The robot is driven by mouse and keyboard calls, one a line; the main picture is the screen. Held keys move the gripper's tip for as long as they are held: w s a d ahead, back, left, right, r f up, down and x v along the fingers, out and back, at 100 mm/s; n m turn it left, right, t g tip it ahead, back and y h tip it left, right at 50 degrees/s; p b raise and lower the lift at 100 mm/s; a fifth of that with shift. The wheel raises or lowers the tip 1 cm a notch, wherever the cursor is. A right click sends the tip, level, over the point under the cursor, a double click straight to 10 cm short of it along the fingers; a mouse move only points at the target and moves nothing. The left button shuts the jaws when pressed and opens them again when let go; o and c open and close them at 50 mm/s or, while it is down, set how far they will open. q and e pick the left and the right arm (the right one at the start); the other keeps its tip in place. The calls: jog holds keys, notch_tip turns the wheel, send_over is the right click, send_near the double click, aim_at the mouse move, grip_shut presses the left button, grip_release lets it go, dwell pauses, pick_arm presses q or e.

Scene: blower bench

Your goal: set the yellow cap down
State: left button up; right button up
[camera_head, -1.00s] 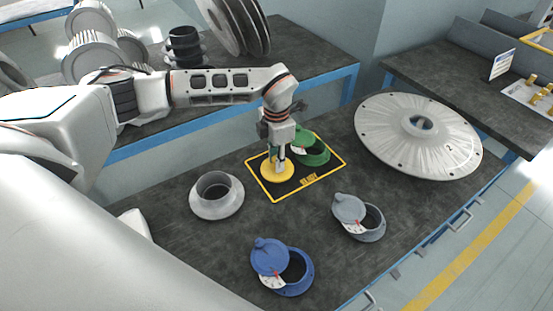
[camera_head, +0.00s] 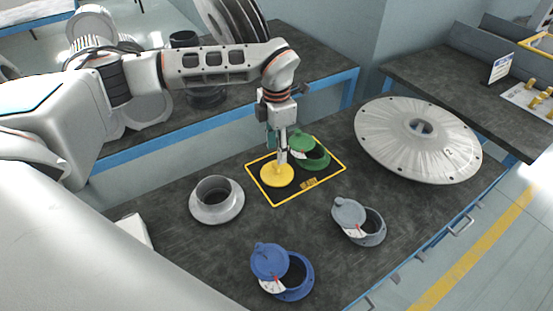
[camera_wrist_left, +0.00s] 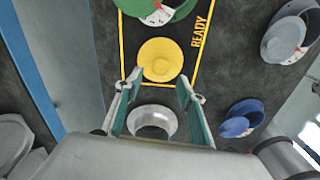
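The yellow cap (camera_head: 277,175) lies flat on the black mat with a yellow border (camera_head: 283,198), marked READY, at its left end. It also shows in the wrist view (camera_wrist_left: 160,60), with its knob up. My left gripper (camera_head: 282,160) points down just above the cap. In the wrist view my left gripper (camera_wrist_left: 158,85) has its fingers spread apart, with nothing held between them. The cap appears beyond the fingertips. My right gripper is not in view.
A green capped flange (camera_head: 312,158) shares the mat. An open grey flange (camera_head: 217,203) stands left of it. Blue (camera_head: 282,270) and grey (camera_head: 358,222) capped flanges stand in front. A large metal disc (camera_head: 418,140) lies at the right. Bare bench separates them.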

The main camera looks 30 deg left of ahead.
aim_at(276, 163)
pick_arm(q)
jog(key=shift+r, duration=2.6)
